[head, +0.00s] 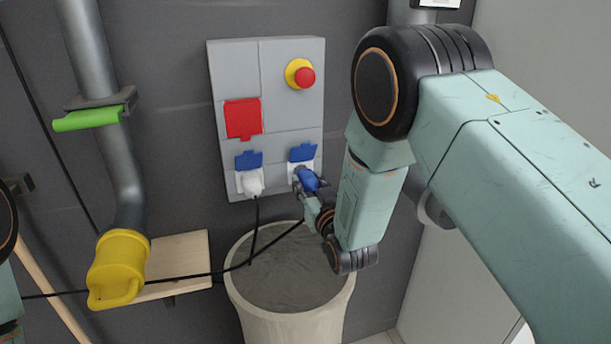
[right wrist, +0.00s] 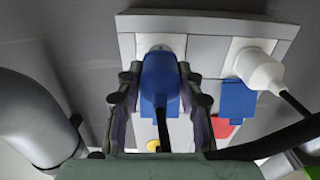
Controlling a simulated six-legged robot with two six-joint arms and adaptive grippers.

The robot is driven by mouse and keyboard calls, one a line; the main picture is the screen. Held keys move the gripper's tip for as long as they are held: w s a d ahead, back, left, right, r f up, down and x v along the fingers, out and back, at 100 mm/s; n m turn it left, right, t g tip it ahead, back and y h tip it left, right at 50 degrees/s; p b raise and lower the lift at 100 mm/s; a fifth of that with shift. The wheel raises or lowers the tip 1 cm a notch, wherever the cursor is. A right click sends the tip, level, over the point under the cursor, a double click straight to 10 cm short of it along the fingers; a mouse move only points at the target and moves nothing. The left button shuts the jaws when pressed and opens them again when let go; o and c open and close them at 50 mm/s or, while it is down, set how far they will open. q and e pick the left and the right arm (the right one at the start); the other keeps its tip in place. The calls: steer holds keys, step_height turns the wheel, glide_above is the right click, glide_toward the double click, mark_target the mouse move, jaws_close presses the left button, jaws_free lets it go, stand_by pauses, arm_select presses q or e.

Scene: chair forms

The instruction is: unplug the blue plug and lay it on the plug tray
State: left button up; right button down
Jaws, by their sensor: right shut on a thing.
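The blue plug (head: 308,179) is at the right socket (head: 303,166) of the grey wall panel, below a raised blue flap. My right gripper (head: 303,187) is shut on it from below. In the right wrist view the blue plug (right wrist: 160,80) sits between the two fingers of the gripper (right wrist: 160,98), with its head against the white socket face (right wrist: 160,43). I cannot tell how deep it sits. A light wooden shelf (head: 188,258), possibly the plug tray, is on the wall at the lower left. My left gripper is out of view.
A white plug (head: 251,183) with a black cable is in the left socket. A red cover (head: 243,118) and a red emergency button (head: 305,77) are above. A pale bin (head: 290,322) stands below. A grey pipe (head: 112,130) with a yellow end (head: 118,265) runs left.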

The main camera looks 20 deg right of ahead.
mark_target(313, 192)
steer(key=shift+s+f, duration=0.1)
steer(key=shift+s, duration=0.15)
steer(key=shift+s, duration=0.15)
steer(key=shift+s+p, duration=0.35)
steer(key=shift+s, duration=0.45)
steer(key=shift+s, duration=0.2)
steer(key=shift+s, duration=0.5)
steer(key=shift+w, duration=0.15)
steer(key=shift+s+p, duration=0.65)
steer(key=shift+s, duration=0.7)
steer(key=shift+s+d, duration=0.1)
steer(key=shift+s, duration=1.15)
